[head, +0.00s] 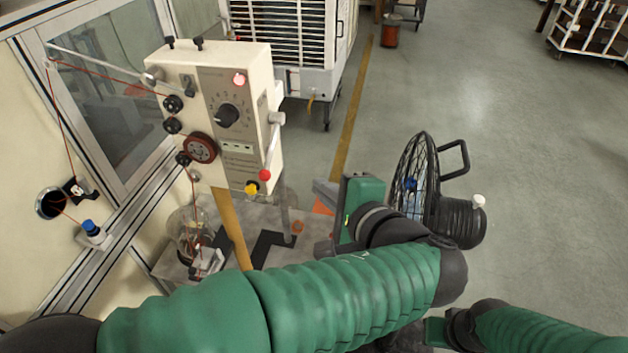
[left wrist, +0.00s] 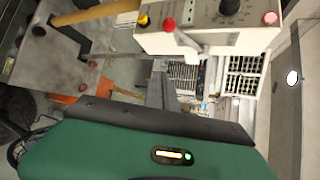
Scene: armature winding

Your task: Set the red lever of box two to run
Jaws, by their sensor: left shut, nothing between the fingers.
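A cream control box (head: 225,110) stands at the left in the head view, its number not readable. A lever with a red ball knob (head: 265,174) hangs on its right side, pivoted higher up, knob pointing down. The red knob also shows in the left wrist view (left wrist: 169,25). My left gripper (head: 320,187) is shut and empty, below and to the right of the knob and apart from it. Its grey fingers also show in the left wrist view (left wrist: 158,88). Of my right gripper, only part of the green housing (head: 434,331) shows; its fingers are hidden.
The box front has a dial (head: 227,116), a lit red lamp (head: 240,79) and a yellow knob (head: 251,188). A black fan (head: 415,185) stands right of my left gripper. Open floor lies to the right.

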